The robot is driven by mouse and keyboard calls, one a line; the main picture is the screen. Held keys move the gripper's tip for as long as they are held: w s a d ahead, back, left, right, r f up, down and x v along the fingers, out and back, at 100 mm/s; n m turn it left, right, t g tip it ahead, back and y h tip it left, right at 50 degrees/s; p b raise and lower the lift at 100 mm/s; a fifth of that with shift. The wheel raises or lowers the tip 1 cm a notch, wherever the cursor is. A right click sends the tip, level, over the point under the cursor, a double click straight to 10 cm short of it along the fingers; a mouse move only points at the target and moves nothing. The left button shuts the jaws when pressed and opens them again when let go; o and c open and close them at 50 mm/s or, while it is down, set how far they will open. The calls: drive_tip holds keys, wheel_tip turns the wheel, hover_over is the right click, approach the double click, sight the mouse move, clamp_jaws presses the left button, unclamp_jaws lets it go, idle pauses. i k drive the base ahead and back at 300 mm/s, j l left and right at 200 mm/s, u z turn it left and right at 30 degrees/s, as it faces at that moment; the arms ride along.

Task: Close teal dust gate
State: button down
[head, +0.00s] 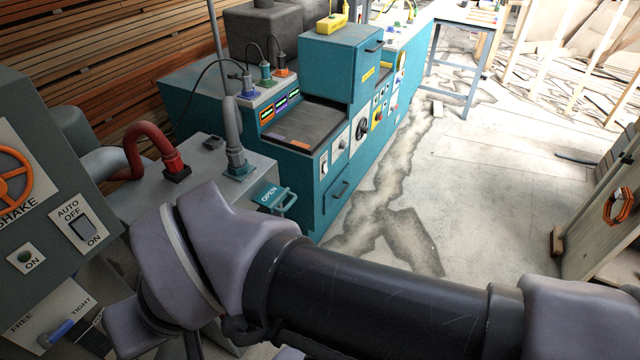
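The teal dust gate (268,191) is a flat teal plate with the word OPEN on it. It sticks out at the right edge of the grey cabinet top, beside a grey duct pipe (233,140) that stands on a teal base. A teal loop handle (287,203) is at the plate's outer end. The plate is pulled out far enough for OPEN to be read.
A teal machine (340,140) with knobs and switches stands just beyond the gate. A red hose (140,140) runs to the grey cabinet (205,175). A grey control panel (40,200) with an orange wheel is at left. The concrete floor (460,180) at right is largely clear.

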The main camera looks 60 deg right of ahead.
sight(271, 195)
drive_tip(key=l+z, duration=0.2)
drive_tip(key=z, duration=1.4)
drive_tip(key=i+j+z, duration=0.15)
drive_tip(key=z, duration=0.25)
drive_tip(key=i+j+z, duration=0.2)
drive_tip(key=z, duration=0.25)
drive_tip(key=i+j, duration=0.05)
drive_tip(key=i, duration=0.05)
